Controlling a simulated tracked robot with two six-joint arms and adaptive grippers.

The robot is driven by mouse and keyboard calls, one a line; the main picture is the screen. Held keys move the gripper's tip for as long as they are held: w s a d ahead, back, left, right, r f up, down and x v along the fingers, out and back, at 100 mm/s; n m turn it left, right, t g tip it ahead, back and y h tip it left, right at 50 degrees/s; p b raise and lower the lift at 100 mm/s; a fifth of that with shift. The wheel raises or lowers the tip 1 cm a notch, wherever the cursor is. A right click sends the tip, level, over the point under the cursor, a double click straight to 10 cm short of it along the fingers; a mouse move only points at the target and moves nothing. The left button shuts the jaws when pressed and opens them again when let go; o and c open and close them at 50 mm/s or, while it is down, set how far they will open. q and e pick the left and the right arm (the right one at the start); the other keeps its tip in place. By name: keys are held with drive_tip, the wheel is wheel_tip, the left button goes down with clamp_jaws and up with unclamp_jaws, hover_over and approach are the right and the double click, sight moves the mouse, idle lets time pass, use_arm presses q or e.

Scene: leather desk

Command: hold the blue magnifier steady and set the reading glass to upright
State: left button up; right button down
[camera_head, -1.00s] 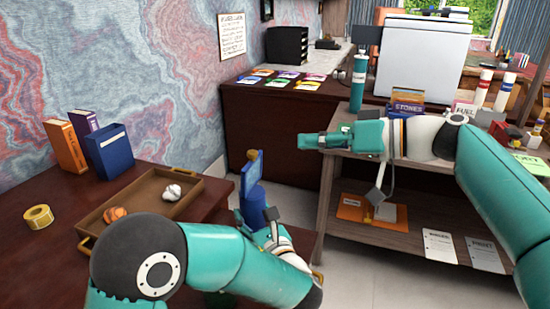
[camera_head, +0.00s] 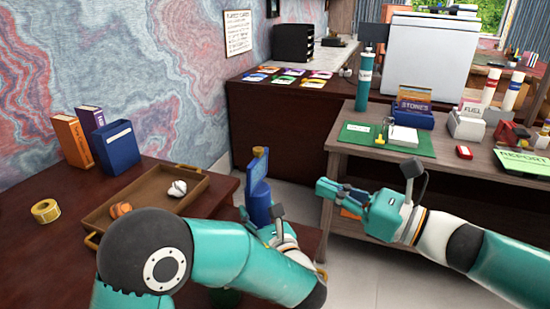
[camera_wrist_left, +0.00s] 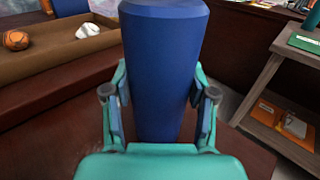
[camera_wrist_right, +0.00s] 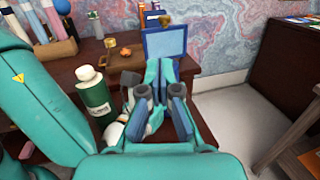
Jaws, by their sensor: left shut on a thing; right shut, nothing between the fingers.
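The blue magnifier (camera_head: 261,203) has a blue body, a framed reading glass (camera_head: 257,166) at its top and a brass knob. My left gripper (camera_head: 264,224) is shut on the body, which fills the middle of the left wrist view (camera_wrist_left: 163,60) between the fingers. The reading glass shows as a blue-framed pale pane in the right wrist view (camera_wrist_right: 166,44), beyond the fingers; its exact tilt is hard to tell. My right gripper (camera_head: 322,190) is shut and empty, to the right of the magnifier and apart from it in the head view.
A brown tray (camera_head: 200,190) with an orange ball and a white ball sits on the desk at left. Books (camera_head: 115,145) and a tape roll (camera_head: 45,210) stand near it. A wooden shelf (camera_head: 345,165) with a green mat is at right. A green bottle (camera_wrist_right: 95,98) shows in the right wrist view.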

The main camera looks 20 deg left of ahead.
use_arm(q)
drive_tip(key=shift+r, duration=0.1)
use_arm(e)
drive_tip(key=d, duration=0.1)
approach(262, 153)
drive_tip(key=x, duration=0.7)
drive_tip(key=shift+f, duration=0.15)
drive_tip(key=shift+w+a+t, duration=0.1)
drive_tip(key=shift+a+t, duration=0.05)
drive_tip(key=shift+t, duration=0.25)
drive_tip(key=shift+x, duration=0.85)
use_arm(q)
drive_tip(key=shift+d, duration=0.1)
